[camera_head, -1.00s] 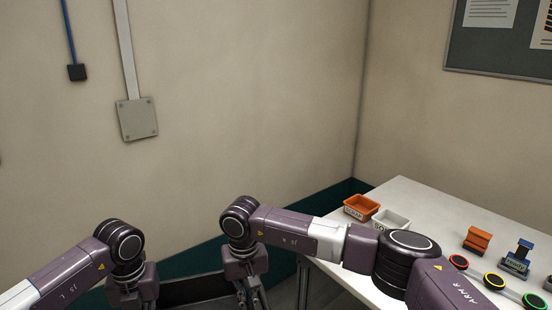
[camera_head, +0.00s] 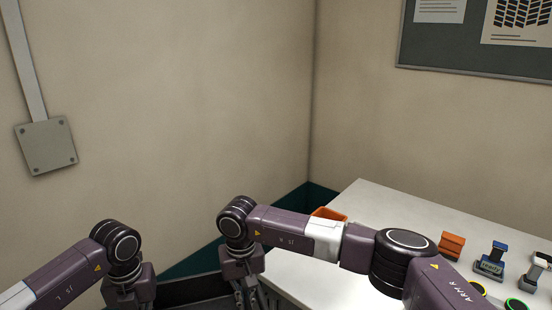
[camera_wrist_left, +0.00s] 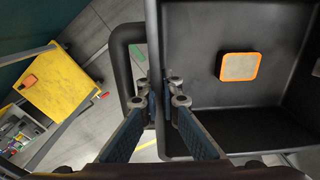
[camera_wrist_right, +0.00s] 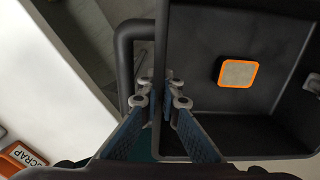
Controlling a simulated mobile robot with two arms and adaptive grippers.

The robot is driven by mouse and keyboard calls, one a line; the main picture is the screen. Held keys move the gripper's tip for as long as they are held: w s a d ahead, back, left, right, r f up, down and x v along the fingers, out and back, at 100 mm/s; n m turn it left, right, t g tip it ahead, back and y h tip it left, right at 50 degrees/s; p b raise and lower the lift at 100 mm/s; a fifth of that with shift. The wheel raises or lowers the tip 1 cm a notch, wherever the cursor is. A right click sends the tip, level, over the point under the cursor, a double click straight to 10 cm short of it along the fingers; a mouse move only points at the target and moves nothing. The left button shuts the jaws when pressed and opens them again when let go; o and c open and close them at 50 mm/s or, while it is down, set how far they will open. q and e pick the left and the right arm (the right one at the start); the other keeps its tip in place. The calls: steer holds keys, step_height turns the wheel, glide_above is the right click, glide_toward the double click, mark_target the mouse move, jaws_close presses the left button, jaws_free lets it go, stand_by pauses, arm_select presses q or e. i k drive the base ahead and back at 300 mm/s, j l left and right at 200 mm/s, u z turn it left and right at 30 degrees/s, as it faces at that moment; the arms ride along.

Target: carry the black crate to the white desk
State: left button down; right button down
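The black crate (camera_head: 195,289) shows in part at the bottom of the head view, between my two arms. My left gripper (camera_wrist_left: 163,95) has its fingers on both sides of the crate's wall, beside a tubular handle. My right gripper (camera_wrist_right: 160,93) is closed on the crate's wall in the same way. Inside the crate (camera_wrist_left: 210,25) lies a grey square with an orange rim (camera_wrist_left: 239,66). The white desk (camera_head: 390,205) is at the right in the head view, partly hidden by my right arm. Its pale top (camera_wrist_right: 45,85) shows left of the crate in the right wrist view.
On the desk stand an orange bin (camera_head: 328,213), an orange block (camera_head: 451,245) and a blue-topped stand (camera_head: 491,259). An orange SCRAP bin (camera_wrist_right: 22,158) is in the right wrist view. A yellow surface (camera_wrist_left: 62,85) is left of the crate in the left wrist view.

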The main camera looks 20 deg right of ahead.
mark_target(333, 277)
steer(key=i+z, duration=0.2)
steer(key=z, duration=0.2)
steer(key=i+j+z, duration=0.15)
steer(key=z, duration=0.25)
steer(key=i+j+z, duration=0.2)
steer(key=z, duration=0.2)
steer(key=i+j+z, duration=0.1)
steer(key=j+z, duration=0.65)
steer(key=i+j, duration=0.05)
steer(key=j, duration=0.05)
